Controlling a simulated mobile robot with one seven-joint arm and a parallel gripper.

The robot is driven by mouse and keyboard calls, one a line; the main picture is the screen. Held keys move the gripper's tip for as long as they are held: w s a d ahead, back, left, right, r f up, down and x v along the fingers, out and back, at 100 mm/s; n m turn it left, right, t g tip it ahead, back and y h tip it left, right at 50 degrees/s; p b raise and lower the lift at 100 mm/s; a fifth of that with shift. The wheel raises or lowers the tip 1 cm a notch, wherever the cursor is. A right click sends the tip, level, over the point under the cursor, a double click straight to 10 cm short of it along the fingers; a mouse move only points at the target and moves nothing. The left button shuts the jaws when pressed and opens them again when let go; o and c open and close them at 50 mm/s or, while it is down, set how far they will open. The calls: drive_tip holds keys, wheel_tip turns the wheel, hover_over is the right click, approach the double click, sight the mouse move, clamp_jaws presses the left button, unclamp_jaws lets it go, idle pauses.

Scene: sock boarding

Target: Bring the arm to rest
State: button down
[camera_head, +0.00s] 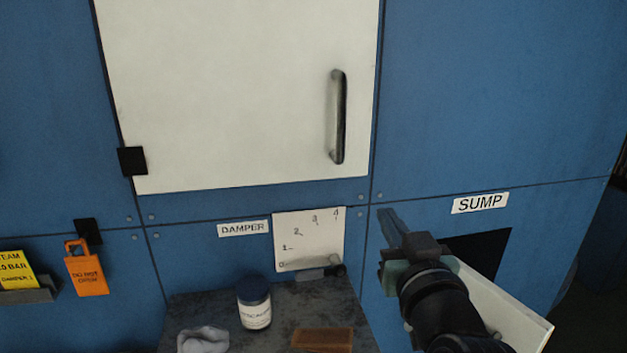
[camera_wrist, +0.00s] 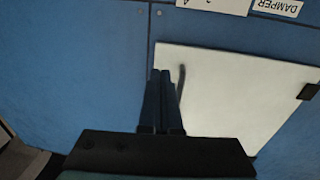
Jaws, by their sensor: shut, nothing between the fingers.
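My gripper (camera_head: 390,222) is at the right of centre in the head view, in front of the blue panel and to the left of the SUMP label. Its two dark fingers lie together with nothing between them. The wrist view also shows my gripper (camera_wrist: 162,75), fingers closed, in front of the white door (camera_wrist: 220,90). In the head view the white door (camera_head: 230,90) is shut against the blue wall, with a dark vertical handle (camera_head: 339,117). My gripper appears apart from the handle.
Below my gripper is a dark opening (camera_head: 478,255) with a pale flap (camera_head: 510,312), partly hidden by my arm. A dark ledge (camera_head: 200,302) carries a lidded jar (camera_head: 254,304), grey cloth (camera_head: 203,341) and brown block (camera_head: 322,339). A DAMPER scale plate (camera_head: 310,240) and orange tag (camera_head: 86,270) are left.

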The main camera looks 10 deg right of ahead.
drive_tip(key=s+a+r+n+t, duration=0.1)
drive_tip(key=s+a+r+t, duration=0.15)
drive_tip(key=a+r, duration=0.45)
drive_tip(key=s+a+r+t, duration=0.2)
drive_tip(key=s+a+r, duration=0.15)
drive_tip(key=r, duration=0.55)
drive_tip(key=s+a+r+t+y, duration=0.1)
drive_tip(key=s+a+r+t, duration=0.4)
drive_tip(key=s+r, duration=0.5)
drive_tip(key=a+r, duration=0.1)
drive_tip(key=a, duration=0.1)
drive_tip(key=shift+s+a+r, duration=0.25)
drive_tip(key=shift+s+a, duration=0.1)
drive_tip(key=shift+w, duration=0.1)
